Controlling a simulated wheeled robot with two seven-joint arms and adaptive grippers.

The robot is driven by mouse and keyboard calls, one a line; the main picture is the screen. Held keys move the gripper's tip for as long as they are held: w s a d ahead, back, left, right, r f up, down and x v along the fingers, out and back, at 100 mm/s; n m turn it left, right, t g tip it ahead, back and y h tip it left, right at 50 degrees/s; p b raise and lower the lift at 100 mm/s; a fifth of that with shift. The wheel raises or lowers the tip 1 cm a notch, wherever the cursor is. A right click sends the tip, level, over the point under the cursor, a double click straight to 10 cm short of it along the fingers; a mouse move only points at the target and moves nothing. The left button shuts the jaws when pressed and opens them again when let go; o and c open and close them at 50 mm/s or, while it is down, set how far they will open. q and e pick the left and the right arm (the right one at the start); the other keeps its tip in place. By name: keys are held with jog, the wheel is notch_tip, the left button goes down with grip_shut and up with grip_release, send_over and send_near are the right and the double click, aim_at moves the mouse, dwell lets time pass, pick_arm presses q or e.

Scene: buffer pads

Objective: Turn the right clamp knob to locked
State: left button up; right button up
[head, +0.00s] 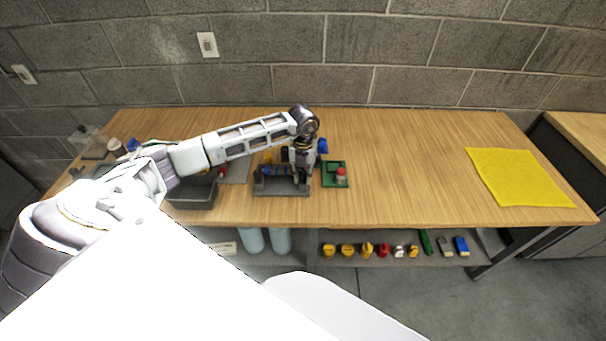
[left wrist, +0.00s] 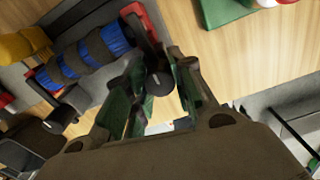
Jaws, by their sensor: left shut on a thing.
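The clamp fixture with its grey base (head: 281,190) stands near the front edge of the table, holding a blue roller with dark bands (left wrist: 88,60). My left gripper (head: 299,168) reaches down over the right end of the fixture. In the left wrist view its fingers are closed around the right clamp knob (left wrist: 160,83), a dark round knob whose end face shows between them. The fingers partly hide the knob, so its turn angle cannot be told. Another dark knob (left wrist: 60,117) shows at the fixture's other end. My right gripper is not in view.
A green board with a red button (head: 340,173) sits close to the right of the fixture. A dark grey bin (head: 192,195) stands to the left. A yellow mat (head: 519,177) lies at the far right. The table between board and mat is clear.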

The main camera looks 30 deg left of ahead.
aim_at(303, 173)
pick_arm(q)
jog(key=o, duration=0.8)
jog(key=shift+c, duration=0.2)
jog(key=shift+r, duration=0.15)
notch_tip(303, 173, up, 12)
dwell(0.3)
jog(key=shift+d, duration=0.1)
dwell(0.4)
